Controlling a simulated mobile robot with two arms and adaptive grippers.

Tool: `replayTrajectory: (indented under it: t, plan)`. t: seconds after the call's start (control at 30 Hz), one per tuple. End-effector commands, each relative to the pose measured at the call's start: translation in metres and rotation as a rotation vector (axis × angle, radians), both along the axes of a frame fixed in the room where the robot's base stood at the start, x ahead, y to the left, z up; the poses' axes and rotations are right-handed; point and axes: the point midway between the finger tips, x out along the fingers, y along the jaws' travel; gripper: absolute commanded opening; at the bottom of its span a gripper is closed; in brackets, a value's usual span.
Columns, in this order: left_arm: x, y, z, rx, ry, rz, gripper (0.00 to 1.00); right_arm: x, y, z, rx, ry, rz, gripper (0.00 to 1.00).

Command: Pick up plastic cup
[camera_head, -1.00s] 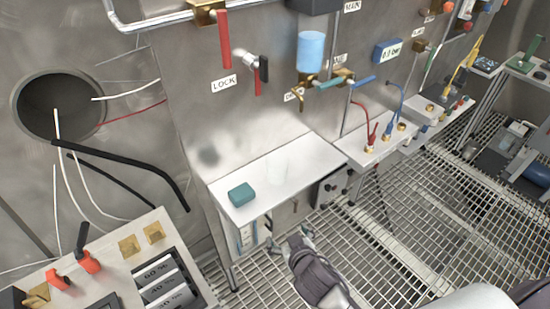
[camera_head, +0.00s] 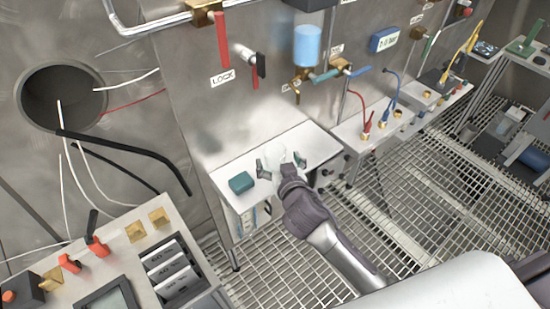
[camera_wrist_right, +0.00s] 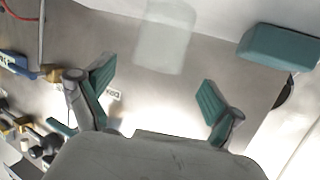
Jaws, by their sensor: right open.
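The plastic cup is clear and pale, and its outline is faint. In the head view the cup (camera_head: 281,154) is on the white shelf (camera_head: 232,205), partly hidden by my right gripper. In the right wrist view the cup (camera_wrist_right: 165,38) shows at the top middle, beyond the fingertips. My right gripper (camera_head: 281,165) is open over the shelf, its teal-padded fingers apart, with the cup just ahead of them. In the right wrist view nothing shows between the fingers of the gripper (camera_wrist_right: 157,88). I cannot tell whether a finger touches the cup. My left gripper is not in view.
A teal block (camera_head: 241,183) lies on the shelf left of the gripper, and also shows in the right wrist view (camera_wrist_right: 280,46). The steel wall with valves and a blue cylinder (camera_head: 307,46) rises behind. A control panel (camera_head: 120,262) stands at lower left.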

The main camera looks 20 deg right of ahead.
Motion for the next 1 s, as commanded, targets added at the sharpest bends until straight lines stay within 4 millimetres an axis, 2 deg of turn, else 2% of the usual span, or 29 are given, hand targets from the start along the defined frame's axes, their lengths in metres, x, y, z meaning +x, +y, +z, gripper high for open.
replayTrajectory:
  t: [0.2,0.33,0.67,0.77,1.0]
  plan:
    - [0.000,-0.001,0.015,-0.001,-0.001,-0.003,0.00,0.025,-0.005,-0.007,-0.005,0.001,0.000,0.93]
    - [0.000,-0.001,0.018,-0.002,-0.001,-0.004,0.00,0.040,-0.005,-0.013,-0.002,0.001,-0.001,0.93]
    - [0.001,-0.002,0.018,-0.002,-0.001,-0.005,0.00,0.047,-0.005,-0.018,-0.001,0.001,0.000,0.93]
    - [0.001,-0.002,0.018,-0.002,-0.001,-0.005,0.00,0.047,-0.005,-0.018,-0.001,0.001,0.000,0.79]
    - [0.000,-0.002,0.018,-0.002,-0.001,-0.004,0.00,0.047,-0.005,-0.018,-0.001,0.001,0.000,0.39]
